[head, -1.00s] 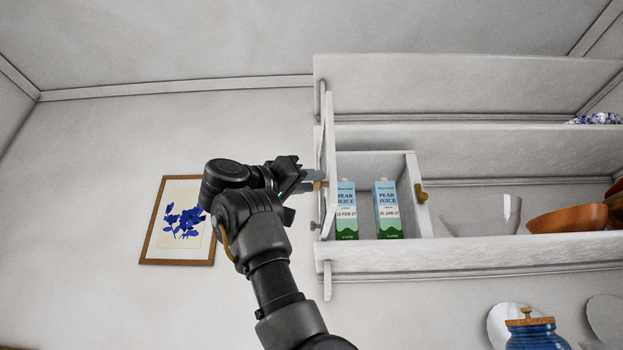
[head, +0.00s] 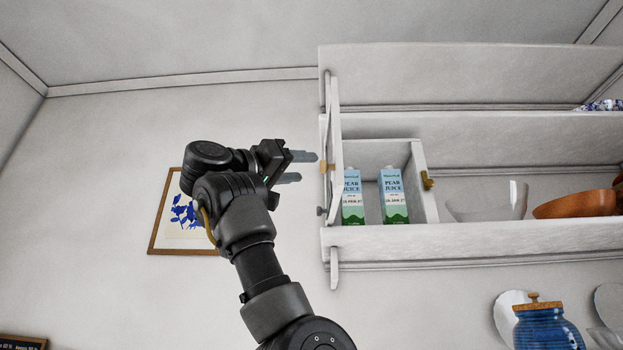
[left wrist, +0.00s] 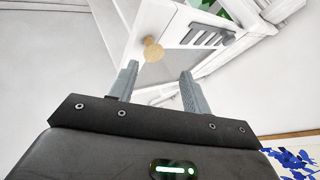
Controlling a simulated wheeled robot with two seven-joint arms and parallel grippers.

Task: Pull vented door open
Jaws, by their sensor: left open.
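The vented door (head: 333,125) stands swung out at the left end of the shelf unit, seen nearly edge-on in the head view. Its round wooden knob (head: 326,168) faces left. In the left wrist view the white door (left wrist: 178,68) shows dark vent slots and the knob (left wrist: 152,50). My left gripper (head: 308,167) is open and empty, just left of the knob. In the left wrist view its fingers (left wrist: 160,72) are spread, with the knob beyond and between them, apart from both. My right gripper is not in view.
Two pear juice cartons (head: 393,195) stand in the open compartment. A glass bowl (head: 487,203) and wooden bowls (head: 575,205) stand to their right. A framed flower picture (head: 170,235) hangs on the left wall. A blue jar (head: 540,328) is low at right.

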